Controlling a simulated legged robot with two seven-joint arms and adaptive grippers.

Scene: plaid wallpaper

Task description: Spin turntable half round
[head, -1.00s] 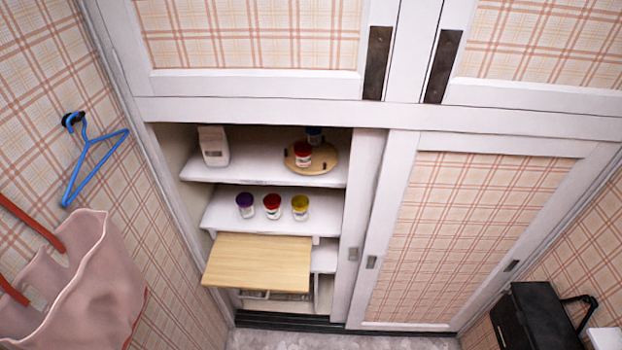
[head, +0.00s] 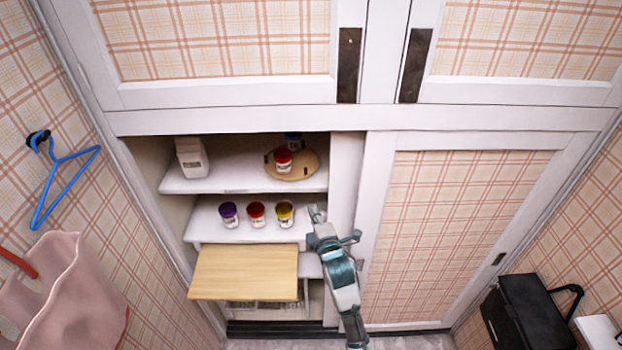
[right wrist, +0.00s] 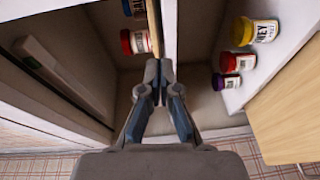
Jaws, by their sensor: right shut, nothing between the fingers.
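The turntable (head: 306,164) is a round tan wooden disc on the upper shelf of the open cupboard, with small dark pegs. A red-lidded jar (head: 283,161) stands on it, and a blue-lidded jar (head: 293,140) is at its back, partly cut off by the cupboard's top edge. In the right wrist view the turntable (right wrist: 153,25) shows edge-on beyond the fingertips. My right gripper (head: 316,212) is shut and empty, in front of the cupboard's right side, lower in the picture than the turntable and apart from it. My left gripper is out of view.
Purple-, red- and yellow-lidded jars (head: 257,213) stand on the middle shelf. A pale carton (head: 191,158) is at the upper shelf's left. A wooden board (head: 243,272) juts out below. The sliding door (head: 460,230) covers the right side. A blue hanger (head: 62,180) hangs at left.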

